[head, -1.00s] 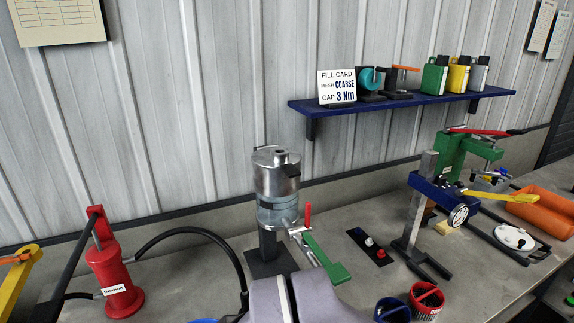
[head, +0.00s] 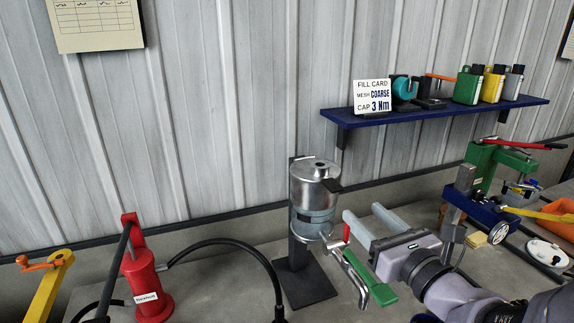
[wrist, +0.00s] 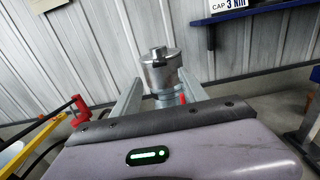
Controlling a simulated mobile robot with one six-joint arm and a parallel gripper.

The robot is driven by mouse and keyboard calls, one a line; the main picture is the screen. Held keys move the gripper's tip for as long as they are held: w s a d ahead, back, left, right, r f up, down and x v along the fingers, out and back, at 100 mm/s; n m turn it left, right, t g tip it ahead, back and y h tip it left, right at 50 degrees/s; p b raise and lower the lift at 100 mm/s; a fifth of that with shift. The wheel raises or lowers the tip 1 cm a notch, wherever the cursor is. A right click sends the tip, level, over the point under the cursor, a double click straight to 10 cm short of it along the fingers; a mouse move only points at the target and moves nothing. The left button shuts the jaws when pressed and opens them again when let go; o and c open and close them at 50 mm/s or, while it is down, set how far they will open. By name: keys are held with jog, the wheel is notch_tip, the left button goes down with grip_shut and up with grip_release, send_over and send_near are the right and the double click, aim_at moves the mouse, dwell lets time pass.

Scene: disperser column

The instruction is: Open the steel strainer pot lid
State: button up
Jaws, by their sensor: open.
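The steel strainer pot (head: 314,200) stands upright on a dark stand at the middle of the bench. Its lid (head: 315,168) is seated on top, with a small knob and a dark tab at its right edge. A red lever (head: 346,232) and a green handle (head: 382,294) sit at its lower right. My gripper (head: 362,222) is open and empty, to the right of the pot and lower than the lid, its fingers pointing toward the back left. In the wrist view the pot (wrist: 162,76) shows ahead between the two finger tips, apart from them.
A red pump (head: 146,283) with a black hose stands left of the pot. A blue shelf (head: 430,108) holds a fill card (head: 372,97), small tools and several jugs. A green press (head: 492,165) and a blue tool stand (head: 480,213) are to the right. The wall is close behind.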

aim_at(338, 191)
jog(key=b+x, duration=0.1)
jog(key=x, duration=1.2)
jog(key=shift+s+f+b, duration=0.1)
jog(key=shift+f+b, duration=0.05)
jog(key=shift+b, duration=0.25)
jog(key=shift+c, duration=0.4)
grip_shut()
